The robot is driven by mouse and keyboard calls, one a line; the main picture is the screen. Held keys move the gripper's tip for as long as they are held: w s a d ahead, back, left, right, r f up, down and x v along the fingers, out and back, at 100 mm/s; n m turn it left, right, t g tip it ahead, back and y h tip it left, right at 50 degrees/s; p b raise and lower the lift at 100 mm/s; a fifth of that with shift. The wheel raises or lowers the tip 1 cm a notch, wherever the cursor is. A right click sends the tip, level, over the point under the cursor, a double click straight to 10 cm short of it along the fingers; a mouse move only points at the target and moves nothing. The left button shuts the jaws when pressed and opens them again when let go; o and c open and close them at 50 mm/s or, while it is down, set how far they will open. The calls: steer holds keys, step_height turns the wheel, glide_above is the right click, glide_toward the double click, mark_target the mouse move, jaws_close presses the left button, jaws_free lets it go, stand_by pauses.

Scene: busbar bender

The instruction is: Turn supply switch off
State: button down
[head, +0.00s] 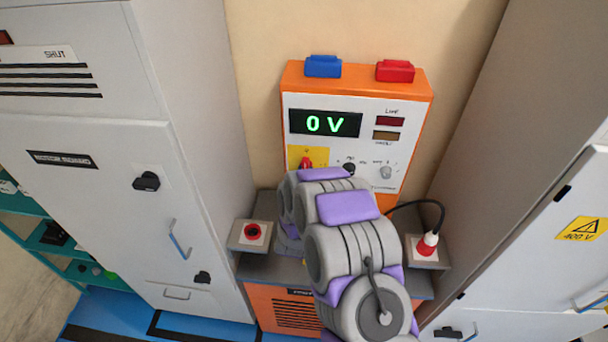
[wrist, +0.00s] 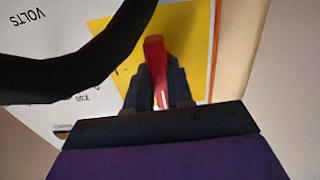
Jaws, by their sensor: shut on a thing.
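The supply switch is a red handle (head: 306,163) on a yellow plate (head: 321,153) at the lower left of the orange unit's white panel. In the wrist view the red handle (wrist: 156,58) stands between my fingers in front of the yellow plate (wrist: 188,38). My gripper (wrist: 158,85) is shut on the red handle. In the head view my arm covers the gripper and part of the panel's lower edge. The display (head: 325,123) reads 0 V in green.
Grey cabinets (head: 85,200) (head: 540,230) flank the unit closely. A dark curved shape crosses the wrist view's upper left.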

steer(key=c, duration=1.3)
jaws_free()
steer(key=shift+w+a+r, duration=0.1)
steer(key=shift+w+r, duration=0.1)
steer(key=shift+r, duration=0.45)
steer(key=o, duration=0.3)
steer(key=shift+f, duration=0.45)
steer(key=shift+f, duration=0.1)
steer(key=s+p, duration=0.5)
steer(key=s, duration=1.2)
steer(key=shift+a, duration=0.3)
